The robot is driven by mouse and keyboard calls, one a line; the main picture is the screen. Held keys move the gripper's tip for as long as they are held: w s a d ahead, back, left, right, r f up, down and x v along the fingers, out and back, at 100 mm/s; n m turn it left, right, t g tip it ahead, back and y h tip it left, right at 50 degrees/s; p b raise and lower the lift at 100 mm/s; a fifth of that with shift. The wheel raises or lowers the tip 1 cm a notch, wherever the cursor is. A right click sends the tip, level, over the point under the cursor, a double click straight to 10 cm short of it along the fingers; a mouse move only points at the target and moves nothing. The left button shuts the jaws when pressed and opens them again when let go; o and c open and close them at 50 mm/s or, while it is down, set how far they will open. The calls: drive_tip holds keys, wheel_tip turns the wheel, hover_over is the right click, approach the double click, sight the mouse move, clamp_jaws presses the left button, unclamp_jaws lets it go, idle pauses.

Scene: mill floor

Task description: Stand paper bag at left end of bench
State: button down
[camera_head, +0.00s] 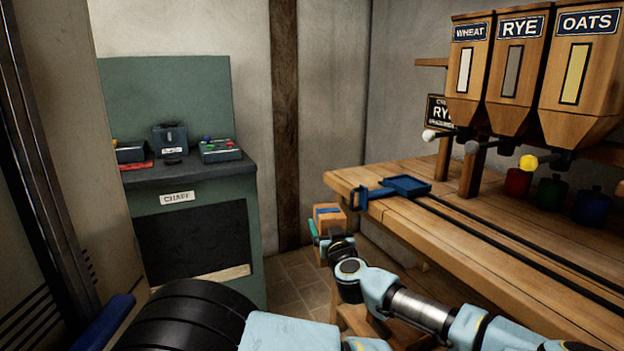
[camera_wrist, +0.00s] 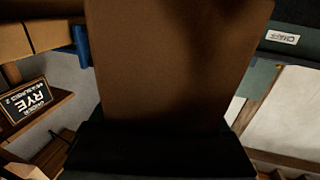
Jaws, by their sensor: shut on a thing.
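The brown paper bag (camera_head: 329,213), with a blue patch on it, is in my gripper (camera_head: 325,241), just off the left end of the wooden bench (camera_head: 465,221). Its top shows near the height of the bench top, and its lower part is partly hidden by my gripper and arm. In the wrist view a broad brown face of the bag (camera_wrist: 175,60) fills the middle, roughly upright in the picture. My gripper is shut on the bag. I cannot tell whether the bag touches the bench edge.
A blue tray (camera_head: 408,186) and a blue stop (camera_head: 371,193) sit near the bench's left end. Dark rails (camera_head: 490,240) run along the top. Wheat, rye and oats hoppers (camera_head: 519,75) stand behind, above several coloured canisters (camera_head: 552,193). A green chaff cabinet (camera_head: 200,235) stands left.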

drive_tip(key=s+a+f+m+h+p, duration=0.1)
drive_tip(key=s+a+f+h, duration=0.1)
drive_tip(key=s+a+f, duration=0.35)
drive_tip(key=s+a+f+m+h+p, duration=0.1)
drive_tip(key=s+a+f, duration=0.1)
drive_tip(key=a, duration=0.6)
drive_tip(key=s+f, duration=0.4)
drive_tip(key=f, duration=0.2)
drive_tip(key=shift+s+a, duration=0.15)
drive_tip(key=shift+a, duration=0.05)
